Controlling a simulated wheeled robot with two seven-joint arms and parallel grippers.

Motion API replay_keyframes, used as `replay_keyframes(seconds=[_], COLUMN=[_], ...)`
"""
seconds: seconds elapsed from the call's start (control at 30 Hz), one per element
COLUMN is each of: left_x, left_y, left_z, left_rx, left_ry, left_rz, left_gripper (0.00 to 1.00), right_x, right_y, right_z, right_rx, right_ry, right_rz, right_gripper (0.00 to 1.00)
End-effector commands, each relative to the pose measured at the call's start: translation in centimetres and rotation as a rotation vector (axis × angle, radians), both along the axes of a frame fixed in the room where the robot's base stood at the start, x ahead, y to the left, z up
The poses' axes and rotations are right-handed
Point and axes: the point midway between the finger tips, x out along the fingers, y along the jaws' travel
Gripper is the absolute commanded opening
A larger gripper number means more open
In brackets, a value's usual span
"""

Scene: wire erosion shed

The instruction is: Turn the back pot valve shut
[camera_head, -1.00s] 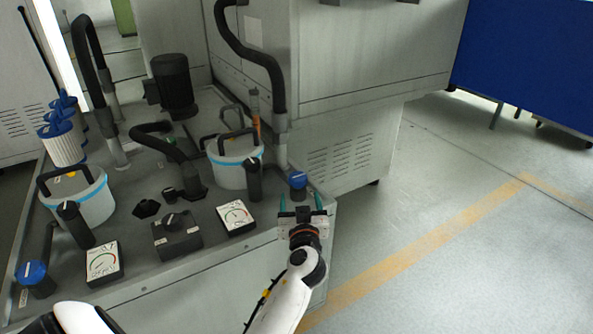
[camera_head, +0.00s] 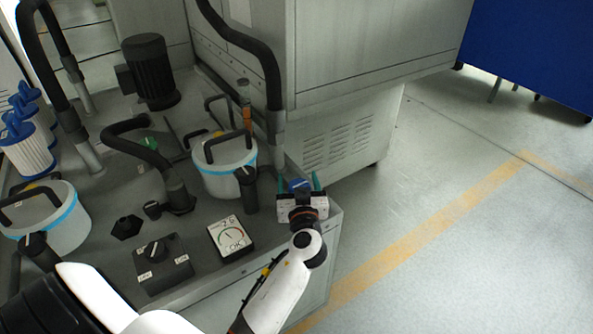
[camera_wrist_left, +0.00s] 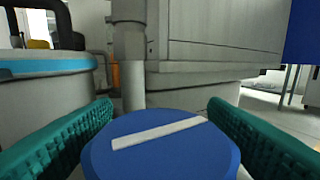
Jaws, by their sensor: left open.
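The back pot valve has a blue round knob (camera_head: 299,186) at the right edge of the machine top, beside the back pot (camera_head: 226,178), a white pot with a blue band. My left gripper (camera_head: 298,178) is open, with one green finger on each side of the knob. In the left wrist view the knob (camera_wrist_left: 160,155) fills the bottom middle between the two fingers. Its white bar runs across, a little higher at the right. I cannot tell whether the fingers touch the knob. The valve body below the knob is hidden. My right gripper is not in view.
A thick black hose and grey pipe (camera_head: 276,125) stand just behind the knob. A gauge (camera_head: 231,238) and a switch box (camera_head: 162,265) lie to the left. A front pot (camera_head: 62,215) is at the far left. The floor on the right is clear.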

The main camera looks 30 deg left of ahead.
Motion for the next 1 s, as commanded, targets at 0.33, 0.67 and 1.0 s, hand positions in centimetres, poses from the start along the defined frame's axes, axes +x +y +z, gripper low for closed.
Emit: replay_keyframes(seconds=[0.33,0.67,1.0], left_x=[-0.08,-0.07,-0.01], left_y=[-0.08,-0.05,-0.14], left_z=[-0.03,-0.03,-0.02], left_rx=[0.0,0.0,0.003], left_ry=[0.0,0.0,0.001], left_rz=[0.0,0.0,-0.09], left_gripper=[0.68,0.24,0.24], right_x=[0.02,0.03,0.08], right_y=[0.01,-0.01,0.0], right_z=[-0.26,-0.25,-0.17], right_rx=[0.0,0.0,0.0], right_ry=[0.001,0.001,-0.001], right_rz=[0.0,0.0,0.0], right_gripper=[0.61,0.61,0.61])
